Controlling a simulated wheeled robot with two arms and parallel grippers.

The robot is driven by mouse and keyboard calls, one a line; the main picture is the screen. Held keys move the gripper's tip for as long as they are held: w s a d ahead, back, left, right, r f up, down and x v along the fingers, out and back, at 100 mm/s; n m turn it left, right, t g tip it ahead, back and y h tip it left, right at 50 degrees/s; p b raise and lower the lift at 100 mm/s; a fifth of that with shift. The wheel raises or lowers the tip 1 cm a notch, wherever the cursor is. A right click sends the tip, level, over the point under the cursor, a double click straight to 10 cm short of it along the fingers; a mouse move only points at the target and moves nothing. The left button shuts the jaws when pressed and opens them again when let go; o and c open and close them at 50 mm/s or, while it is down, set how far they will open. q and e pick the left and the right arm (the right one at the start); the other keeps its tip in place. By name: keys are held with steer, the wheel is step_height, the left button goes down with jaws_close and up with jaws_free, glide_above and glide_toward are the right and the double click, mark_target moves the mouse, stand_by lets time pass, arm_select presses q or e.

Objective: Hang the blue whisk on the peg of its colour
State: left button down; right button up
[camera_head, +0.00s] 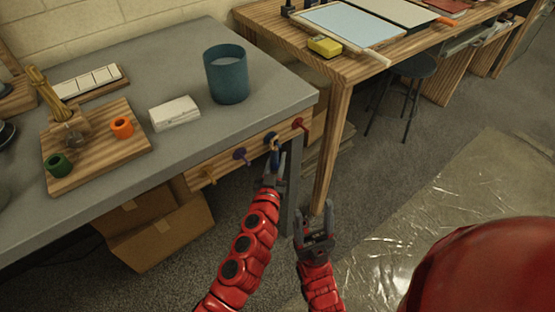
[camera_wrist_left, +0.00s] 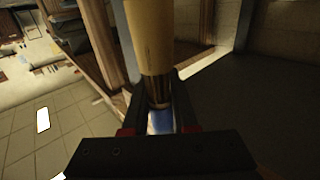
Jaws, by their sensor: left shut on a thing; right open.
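The blue whisk (camera_head: 275,158) is upright at the front edge of the grey table, small and partly hidden by my gripper. My left gripper (camera_head: 274,174) is shut on it. In the left wrist view a tan, banded shaft (camera_wrist_left: 150,45) rises above the jaws, with a blue part (camera_wrist_left: 160,121) between the fingers (camera_wrist_left: 160,110). The peg rail (camera_head: 222,164) carries a purple-blue peg (camera_head: 240,154), a red peg (camera_head: 298,123) and a tan peg (camera_head: 209,179). A dark blue peg (camera_head: 270,136) is right at the whisk's top; I cannot tell whether they touch. My right gripper (camera_head: 314,222) is open and empty, lower right.
The grey table (camera_head: 190,70) holds a teal pot (camera_head: 227,76), a white block (camera_head: 174,113) and a wooden board (camera_head: 100,165) with orange and green rings. A wooden table (camera_head: 345,72) stands at right. Cardboard boxes (camera_head: 160,235) sit below the rail.

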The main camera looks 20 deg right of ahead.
arm_select(q)
steer(key=c, duration=0.6)
jaws_free()
steer(key=shift+s, duration=0.15)
steer(key=v, duration=1.7)
steer(key=shift+a+f+b, duration=0.1)
steer(key=shift+a+b, duration=0.05)
steer(key=shift+b, duration=0.25)
